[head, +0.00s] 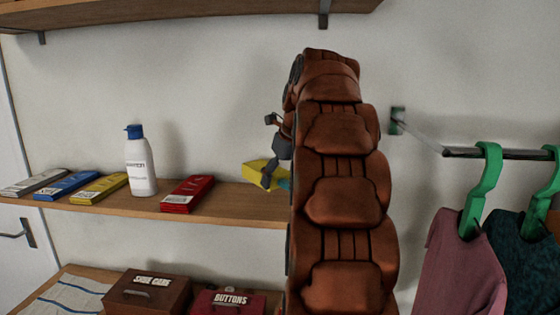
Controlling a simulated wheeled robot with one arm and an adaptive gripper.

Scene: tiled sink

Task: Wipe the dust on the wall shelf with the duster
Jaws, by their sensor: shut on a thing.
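The wall shelf (233,200) is a long wooden board across the middle of the head view. My gripper (269,178) is at the shelf's right part, partly hidden behind my brown arm. It is shut on the duster (256,172), which shows as a yellow piece with a bit of teal at its right. The duster is at or just above the shelf top; I cannot tell whether it touches. Dust cannot be made out at this size. My arm hides the shelf's right end.
On the shelf stand a white bottle with a blue cap (140,165), a red packet (187,194), and grey, blue and yellow packets (98,188). Another shelf (180,10) is above. Boxes (148,292) sit below. Clothes on green hangers (483,190) hang from a rail at right.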

